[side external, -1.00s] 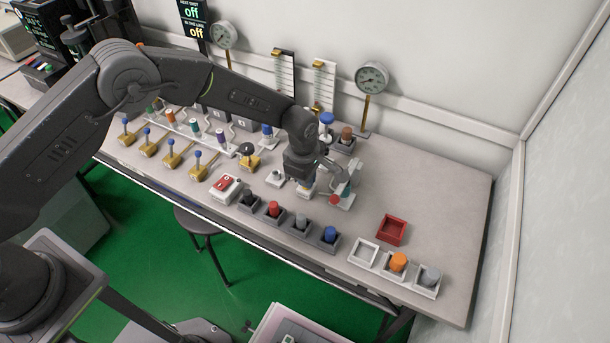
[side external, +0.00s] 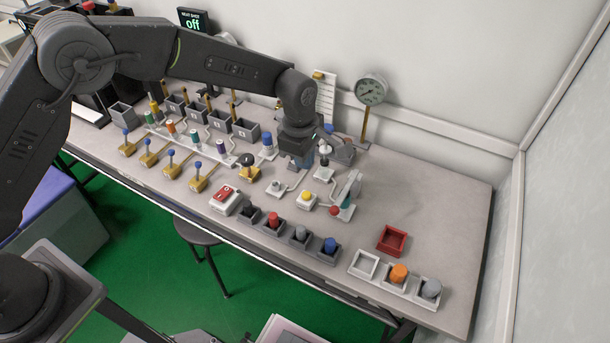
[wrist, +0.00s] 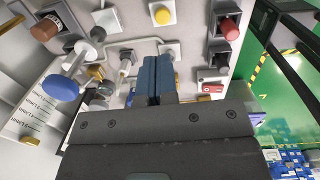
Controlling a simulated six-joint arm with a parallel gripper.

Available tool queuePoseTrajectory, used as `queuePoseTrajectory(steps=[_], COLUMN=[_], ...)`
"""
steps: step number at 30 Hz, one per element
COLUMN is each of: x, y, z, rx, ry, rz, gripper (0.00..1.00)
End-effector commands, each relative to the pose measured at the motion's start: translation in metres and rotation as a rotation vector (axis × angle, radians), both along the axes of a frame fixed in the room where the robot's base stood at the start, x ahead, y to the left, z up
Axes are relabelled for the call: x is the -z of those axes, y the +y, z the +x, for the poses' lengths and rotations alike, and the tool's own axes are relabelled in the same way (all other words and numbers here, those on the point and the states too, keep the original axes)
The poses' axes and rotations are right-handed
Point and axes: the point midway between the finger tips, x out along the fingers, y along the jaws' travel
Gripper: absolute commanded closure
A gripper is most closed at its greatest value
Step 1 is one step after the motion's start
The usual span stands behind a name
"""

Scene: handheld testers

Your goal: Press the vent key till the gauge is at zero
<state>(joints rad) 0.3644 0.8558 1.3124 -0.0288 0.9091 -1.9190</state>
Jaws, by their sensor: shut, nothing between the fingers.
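A round gauge (side external: 371,90) stands on a brass post at the back wall; its needle is too small to read. A second gauge is mostly hidden behind my arm. I see no readable label for the vent key. A yellow key (side external: 306,196) sits on a white base and also shows in the wrist view (wrist: 162,15). A grey key (side external: 276,186) is on a white plate to its left. My gripper (side external: 302,164) is shut and empty, above the bench behind these keys. Its blue fingers show in the wrist view (wrist: 157,65), touching no key that I can see.
A red-knobbed fixture (side external: 335,210) with a small upright stands right of the yellow key. A row of dark holders with coloured pegs (side external: 300,234) is in front. Upright knobs and a scale board (side external: 326,92) are behind.

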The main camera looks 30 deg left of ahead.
Motion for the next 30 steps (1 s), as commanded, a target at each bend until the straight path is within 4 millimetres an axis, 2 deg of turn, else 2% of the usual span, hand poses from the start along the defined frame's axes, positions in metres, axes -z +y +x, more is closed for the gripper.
queuePoseTrajectory(steps=[3,7,25,28,30], x=[-0.018,-0.027,-0.033,-0.049,-0.071], y=[0.001,0.001,0.002,0.01,0.022], z=[0.0,-0.001,-0.001,-0.004,-0.009], rx=[-0.001,-0.001,0.006,0.048,0.109], ry=[-0.003,-0.001,-0.004,-0.022,-0.045], rz=[-0.001,0.0,-0.002,-0.002,-0.002], gripper=[1.0,1.0,1.0,1.0,1.0])
